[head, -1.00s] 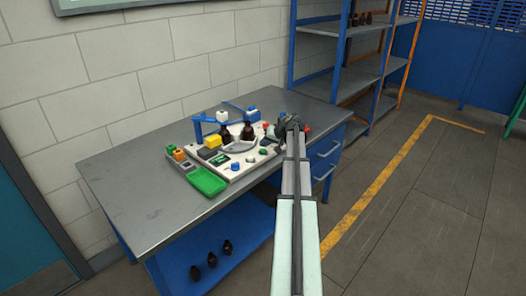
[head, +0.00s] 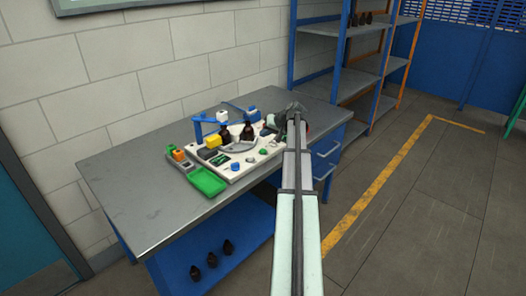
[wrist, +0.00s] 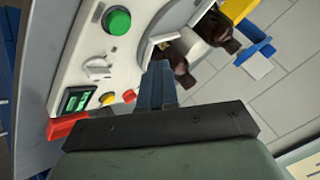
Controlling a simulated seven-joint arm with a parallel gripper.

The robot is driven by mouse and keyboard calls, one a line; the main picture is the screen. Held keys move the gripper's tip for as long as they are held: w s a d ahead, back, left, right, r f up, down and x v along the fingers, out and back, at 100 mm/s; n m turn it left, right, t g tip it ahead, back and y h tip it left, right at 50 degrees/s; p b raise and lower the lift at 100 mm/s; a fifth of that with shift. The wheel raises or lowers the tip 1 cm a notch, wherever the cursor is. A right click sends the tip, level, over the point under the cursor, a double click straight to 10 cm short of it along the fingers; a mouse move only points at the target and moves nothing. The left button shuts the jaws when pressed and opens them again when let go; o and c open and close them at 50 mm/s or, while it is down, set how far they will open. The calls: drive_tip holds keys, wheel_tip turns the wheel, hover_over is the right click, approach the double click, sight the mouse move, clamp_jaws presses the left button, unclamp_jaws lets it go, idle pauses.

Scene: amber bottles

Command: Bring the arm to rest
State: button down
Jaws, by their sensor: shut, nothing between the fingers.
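My arm (head: 297,215) reaches out over the right end of the workbench (head: 140,205). My gripper shows in the wrist view (wrist: 157,75) with its fingers together and nothing between them. It is above the white panel (wrist: 70,50). In the head view the fingertips are hidden behind the arm's end. Two amber bottles stand on the panel, one (head: 247,131) at the back and one (head: 225,137) to its left.
A green tray (head: 207,181) sits at the panel's left front. Blue arms (head: 205,128) rise behind the bottles. Several amber bottles stand on the lower shelf (head: 228,247) and others on the blue rack (head: 366,18). The bench's left part is clear.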

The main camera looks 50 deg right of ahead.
idle(0.3)
drive_tip(key=s+a+f+g+h, duration=0.2)
drive_tip(key=s+a+f+g, duration=0.5)
drive_tip(key=s+a+f, duration=0.6)
drive_tip(key=s+a+f+n+g+y, duration=0.1)
drive_tip(key=s+a+f+n+g, duration=0.15)
drive_tip(key=a+f, duration=1.15)
drive_tip(key=s+a+f+n+g+y, duration=0.15)
drive_tip(key=s+a+f, duration=0.25)
drive_tip(key=a+f, duration=1)
drive_tip(key=s+a+f+n+g, duration=0.1)
drive_tip(key=s+a+f, duration=0.2)
drive_tip(key=s+a, duration=0.3)
drive_tip(key=s+a+f+n+g+h, duration=0.1)
drive_tip(key=s+a+f+g, duration=0.1)
drive_tip(key=s+a, duration=0.4)
drive_tip(key=s+a+f+n+g, duration=0.1)
drive_tip(key=s+a+f+g, duration=0.1)
drive_tip(key=s+a+f, duration=0.2)
drive_tip(key=s+a, duration=0.3)
drive_tip(key=s, duration=0.3)
drive_tip(key=shift+s+f+n, duration=0.25)
drive_tip(key=shift+f+n, duration=0.1)
drive_tip(key=shift+n, duration=0.05)
